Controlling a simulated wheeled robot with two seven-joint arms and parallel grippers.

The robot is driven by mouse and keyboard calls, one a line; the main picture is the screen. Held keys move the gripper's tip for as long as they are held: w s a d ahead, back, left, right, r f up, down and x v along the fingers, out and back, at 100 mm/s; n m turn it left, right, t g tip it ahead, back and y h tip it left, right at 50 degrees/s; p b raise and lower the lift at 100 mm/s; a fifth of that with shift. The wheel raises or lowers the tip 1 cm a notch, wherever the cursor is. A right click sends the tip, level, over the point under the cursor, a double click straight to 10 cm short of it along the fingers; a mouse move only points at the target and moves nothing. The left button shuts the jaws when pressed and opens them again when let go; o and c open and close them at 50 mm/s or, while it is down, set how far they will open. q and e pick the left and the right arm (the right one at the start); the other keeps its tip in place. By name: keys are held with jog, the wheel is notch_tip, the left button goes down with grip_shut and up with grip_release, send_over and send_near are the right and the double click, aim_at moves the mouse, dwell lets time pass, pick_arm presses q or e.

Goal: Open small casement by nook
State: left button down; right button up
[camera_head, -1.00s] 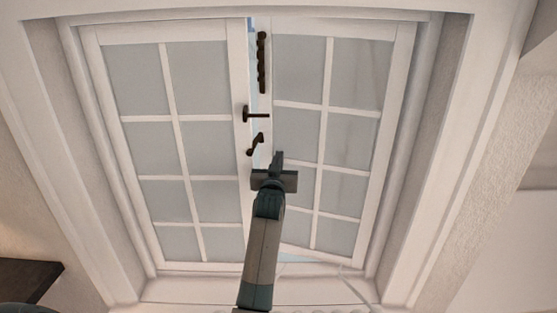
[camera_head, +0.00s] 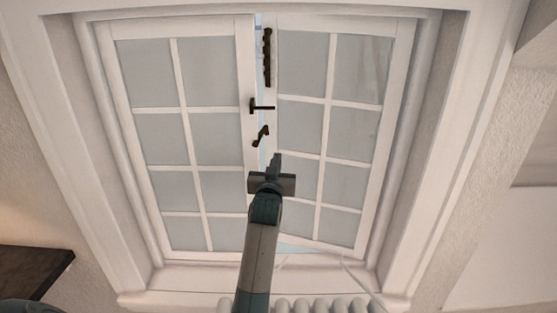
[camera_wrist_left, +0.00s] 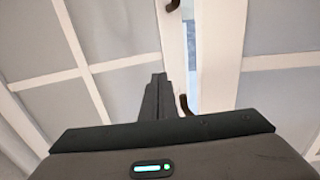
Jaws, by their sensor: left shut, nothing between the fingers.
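The white casement window has a left sash (camera_head: 190,140) and a right sash (camera_head: 328,99), each with several frosted panes. The right sash stands slightly ajar, with narrow bluish gaps along its inner edge and bottom. Dark metal fittings sit near the middle: a long bar (camera_head: 267,57), a T-shaped catch (camera_head: 262,106) and a small curved handle (camera_head: 261,136). My left gripper (camera_head: 276,157) is shut and empty, just below the curved handle and in front of the right sash's inner edge. In the left wrist view its fingers (camera_wrist_left: 156,97) point up beside the gap. Contact is unclear. My right gripper is not in view.
A deep white frame (camera_head: 440,130) surrounds the window. A sill (camera_head: 190,280) and a white ribbed radiator (camera_head: 310,305) lie below. A dark ledge (camera_head: 32,270) juts in at the lower left.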

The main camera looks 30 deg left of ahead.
pick_arm(q)
jog(key=a+b+v, duration=0.1)
jog(key=v, duration=0.6)
jog(key=shift+s+b, duration=0.4)
jog(key=shift+s, duration=0.15)
